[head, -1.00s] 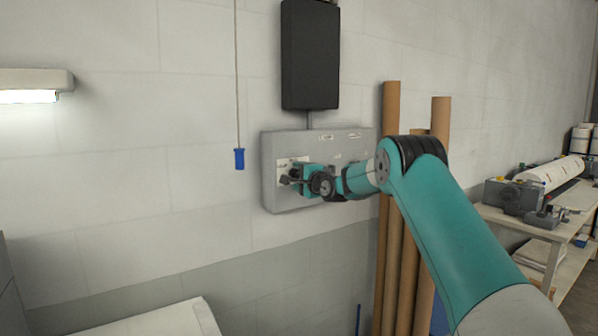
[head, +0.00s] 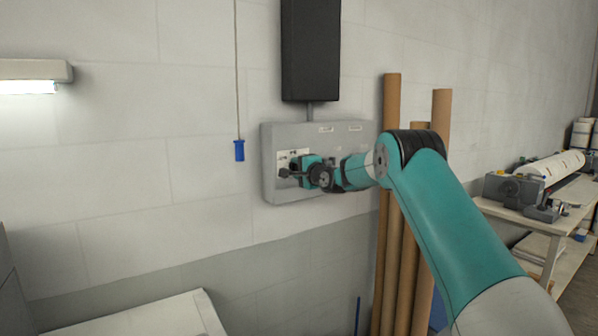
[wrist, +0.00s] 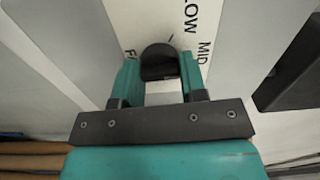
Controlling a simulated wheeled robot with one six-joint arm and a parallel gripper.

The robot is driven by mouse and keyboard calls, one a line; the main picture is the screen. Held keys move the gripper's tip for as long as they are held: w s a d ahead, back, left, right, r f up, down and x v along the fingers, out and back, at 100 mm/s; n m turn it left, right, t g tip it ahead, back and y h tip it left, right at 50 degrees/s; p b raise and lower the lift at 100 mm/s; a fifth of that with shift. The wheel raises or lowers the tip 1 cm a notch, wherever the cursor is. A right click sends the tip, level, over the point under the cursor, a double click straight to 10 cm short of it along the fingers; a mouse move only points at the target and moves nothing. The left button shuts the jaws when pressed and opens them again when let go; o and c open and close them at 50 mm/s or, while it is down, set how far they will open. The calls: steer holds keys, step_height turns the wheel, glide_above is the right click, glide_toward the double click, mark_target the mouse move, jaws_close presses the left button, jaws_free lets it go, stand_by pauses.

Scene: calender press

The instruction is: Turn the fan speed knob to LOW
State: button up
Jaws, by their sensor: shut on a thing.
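The fan speed knob (wrist: 160,62) is dark and rounded, on a pale plate in the wrist view. The word LOW (wrist: 188,18) stands above and right of it, MID (wrist: 204,52) to its right, and a partly hidden label beginning with F to its left. A short tick mark lies just above the knob. My gripper (wrist: 161,72) has its two teal fingers on either side of the knob, shut on it. In the head view my gripper (head: 288,173) is at the left part of the grey control panel (head: 330,137) and hides the knob. The knob's pointer cannot be made out.
A black box (head: 310,50) hangs on the wall above the panel. A blue pull handle (head: 239,151) hangs on a cord to the left. Tall brown tubes (head: 391,110) lean on the wall just right of the panel, behind my arm. A workbench (head: 510,218) stands further right.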

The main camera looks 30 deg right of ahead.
steer(key=n+b, duration=1)
steer(key=n, duration=0.1)
steer(key=shift+f+b, duration=0.1)
steer(key=shift+b, duration=0.2)
steer(key=shift+n, duration=0.3)
steer(key=o, duration=0.9)
steer(key=s+b, duration=0.2)
steer(key=s, duration=0.3)
steer(key=s+b, duration=0.2)
steer(key=s, duration=0.4)
steer(key=s+b, duration=0.3)
steer(key=s, duration=0.3)
steer(key=shift+s+d, duration=0.2)
steer(key=shift+d, duration=0.15)
